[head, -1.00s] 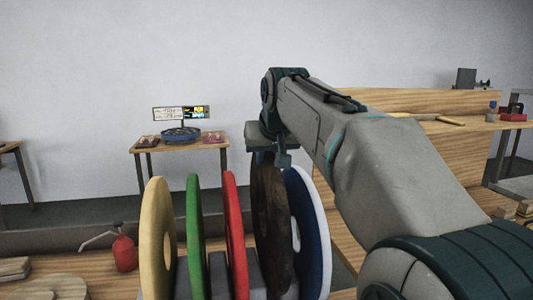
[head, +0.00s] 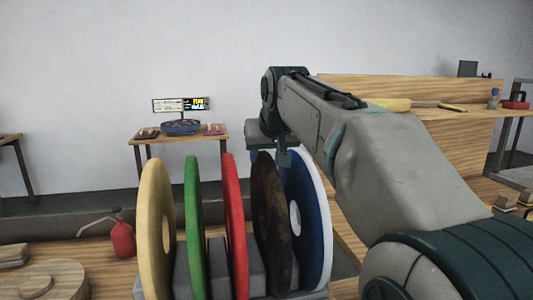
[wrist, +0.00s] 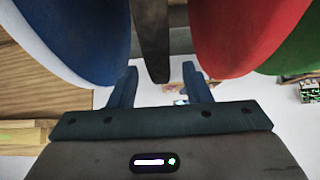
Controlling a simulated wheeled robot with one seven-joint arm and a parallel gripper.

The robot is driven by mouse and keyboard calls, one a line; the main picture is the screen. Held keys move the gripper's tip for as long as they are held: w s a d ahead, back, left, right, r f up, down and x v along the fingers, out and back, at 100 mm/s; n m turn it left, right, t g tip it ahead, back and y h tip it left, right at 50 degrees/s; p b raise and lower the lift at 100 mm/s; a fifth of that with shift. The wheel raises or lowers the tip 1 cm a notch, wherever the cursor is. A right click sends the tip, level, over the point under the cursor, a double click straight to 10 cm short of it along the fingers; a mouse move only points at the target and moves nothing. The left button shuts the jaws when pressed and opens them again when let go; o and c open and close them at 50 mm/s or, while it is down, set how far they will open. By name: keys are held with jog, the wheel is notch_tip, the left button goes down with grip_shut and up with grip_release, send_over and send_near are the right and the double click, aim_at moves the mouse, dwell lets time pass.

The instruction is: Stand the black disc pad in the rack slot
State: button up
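The black disc pad (head: 272,208) is dark brown-black and stands in the rack (head: 255,268) between a red disc (head: 236,225) and a white-edged blue disc (head: 314,225). It leans a little in the head view. My gripper (head: 283,158) is just above the disc's top edge. In the wrist view, my gripper (wrist: 161,80) has its fingers apart, with the black disc's edge (wrist: 152,50) between them and a visible gap on the right side.
A green disc (head: 194,230) and a yellow disc (head: 153,230) stand left of the red disc. A red can (head: 122,240) and wooden discs (head: 45,283) are on the bench at left. A side table (head: 180,140) with a blue bowl stands behind.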

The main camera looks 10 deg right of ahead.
notch_tip(320, 180, up, 10)
jog(key=p, duration=0.1)
send_over(284, 218)
jog(key=w, duration=0.5)
jog(key=shift+s+r, duration=0.15)
jog(key=shift+s, duration=0.1)
jog(key=s+f+g+p, duration=0.1)
jog(key=s+f, duration=0.1)
jog(key=f, duration=0.3)
jog(key=s+f+g+p, duration=0.1)
jog(key=s+f, duration=0.1)
jog(key=f, duration=0.3)
jog(key=s+f+g+p, duration=0.1)
jog(key=s+f, duration=0.1)
jog(key=f, duration=0.4)
jog(key=s+f+g+p, duration=0.2)
jog(key=s+f, duration=0.9)
jog(key=f, duration=0.4)
jog(key=shift+s+f+g+p, duration=0.15)
jog(key=shift+f+g+p, duration=0.05)
jog(key=shift+g+p, duration=0.15)
jog(key=shift+a, duration=0.1)
